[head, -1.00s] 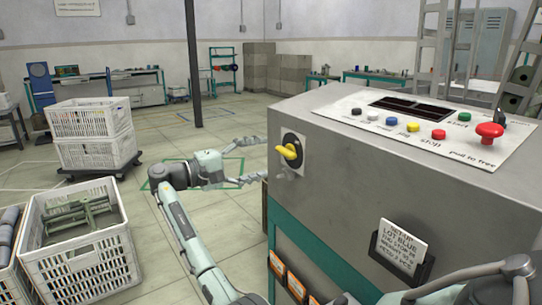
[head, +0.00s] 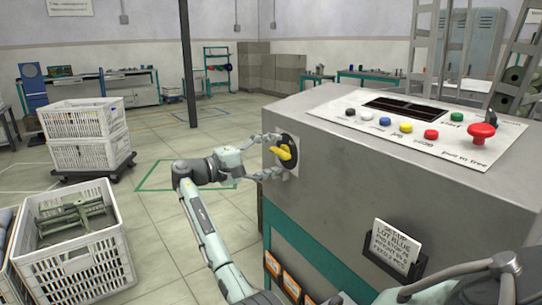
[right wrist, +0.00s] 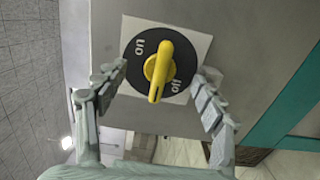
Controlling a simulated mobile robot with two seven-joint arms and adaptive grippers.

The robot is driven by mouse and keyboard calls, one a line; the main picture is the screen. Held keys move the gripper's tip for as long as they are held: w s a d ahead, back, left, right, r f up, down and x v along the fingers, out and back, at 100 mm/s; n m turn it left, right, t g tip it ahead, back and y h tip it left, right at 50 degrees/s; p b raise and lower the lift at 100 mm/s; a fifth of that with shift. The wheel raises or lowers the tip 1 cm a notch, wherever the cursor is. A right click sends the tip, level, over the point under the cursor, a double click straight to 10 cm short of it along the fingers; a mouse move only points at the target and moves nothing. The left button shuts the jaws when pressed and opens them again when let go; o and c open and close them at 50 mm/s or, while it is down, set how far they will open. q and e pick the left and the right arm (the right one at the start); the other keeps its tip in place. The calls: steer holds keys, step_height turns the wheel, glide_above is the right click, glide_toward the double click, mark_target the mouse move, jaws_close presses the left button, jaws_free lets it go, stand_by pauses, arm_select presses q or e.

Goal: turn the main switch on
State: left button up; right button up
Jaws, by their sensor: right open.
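The main switch has a yellow handle (head: 284,153) on a round black plate, fixed to the left side of the grey machine cabinet. In the right wrist view the yellow handle (right wrist: 157,67) points down, its lower end slightly left. My right gripper (head: 277,156) is at the switch, open, with one finger above and one below the handle. In the right wrist view its fingertips (right wrist: 160,76) flank the plate with gaps to the handle. My left gripper is not in view.
The cabinet top panel (head: 420,135) carries coloured buttons and a red mushroom button (head: 481,135). A card in a black holder (head: 397,245) is on the cabinet's front. White crates (head: 75,260) stand on the floor at left. Floor between crates and cabinet is mostly clear.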

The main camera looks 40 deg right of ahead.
steer(key=shift+s+d, duration=0.2)
steer(key=shift+d, duration=0.75)
steer(key=shift+c, duration=0.3)
steer(key=c, duration=1.5)
steer(key=shift+f+m+b, duration=0.1)
steer(key=shift+m+b, duration=0.4)
steer(key=shift+b, duration=0.25)
steer(key=shift+m+b, duration=0.5)
steer(key=shift+b, duration=0.3)
steer(key=shift+m+b, duration=0.5)
steer(key=shift+b, duration=0.4)
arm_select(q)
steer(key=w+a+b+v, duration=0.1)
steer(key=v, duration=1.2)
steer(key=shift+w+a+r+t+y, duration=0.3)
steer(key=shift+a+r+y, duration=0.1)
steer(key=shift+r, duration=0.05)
arm_select(e)
steer(key=shift+m, duration=0.4)
